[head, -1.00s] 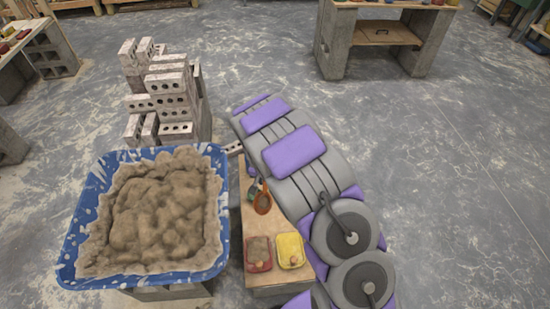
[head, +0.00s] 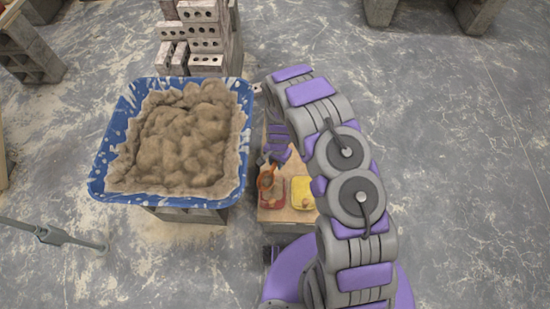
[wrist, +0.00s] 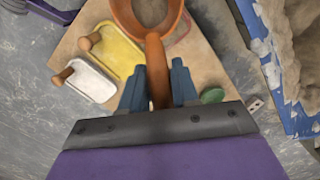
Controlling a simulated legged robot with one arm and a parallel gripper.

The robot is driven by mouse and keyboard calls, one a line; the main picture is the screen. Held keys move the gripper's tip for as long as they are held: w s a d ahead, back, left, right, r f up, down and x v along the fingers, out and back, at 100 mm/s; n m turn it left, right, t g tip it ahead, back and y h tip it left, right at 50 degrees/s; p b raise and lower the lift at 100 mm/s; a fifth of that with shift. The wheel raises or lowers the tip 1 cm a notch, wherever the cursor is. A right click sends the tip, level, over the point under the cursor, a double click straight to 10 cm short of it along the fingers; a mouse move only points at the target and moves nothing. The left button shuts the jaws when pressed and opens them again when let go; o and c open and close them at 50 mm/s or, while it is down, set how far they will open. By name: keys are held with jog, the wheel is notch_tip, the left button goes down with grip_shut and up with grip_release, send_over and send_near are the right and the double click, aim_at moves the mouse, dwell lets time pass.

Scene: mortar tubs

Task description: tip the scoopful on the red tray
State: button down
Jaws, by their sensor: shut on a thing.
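My gripper (wrist: 158,88) is shut on the handle of an orange scoop (wrist: 154,60). In the wrist view the bowl is cut by the top edge and holds grey-brown mortar (wrist: 150,12). In the head view the scoop (head: 266,181) is over or beside the upper left of the red tray (head: 279,201), seen from above; the height between them is unclear. The red tray has a brownish inside, and the scoop covers part of it. In the wrist view only a sliver of its rim shows past the bowl.
A yellow tray (head: 303,192) sits right of the red one on a wooden top (head: 286,217). The wrist view also shows a white tray (wrist: 92,82) and a green item (wrist: 212,96). A blue tub (head: 108,165) of mortar stands close left. Bricks (head: 205,45) are stacked behind.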

jog(key=shift+r+g+y, duration=0.15)
jog(key=shift+g+y, duration=0.35)
jog(key=shift+g, duration=0.3)
jog(key=shift+s+a+r+g+y+b, duration=0.15)
jog(key=shift+a+g+y+b, duration=0.25)
jog(key=shift+a+g+b, duration=0.4)
jog(key=shift+d+r, duration=0.2)
jog(key=shift+d, duration=0.45)
jog(key=shift+a, duration=0.1)
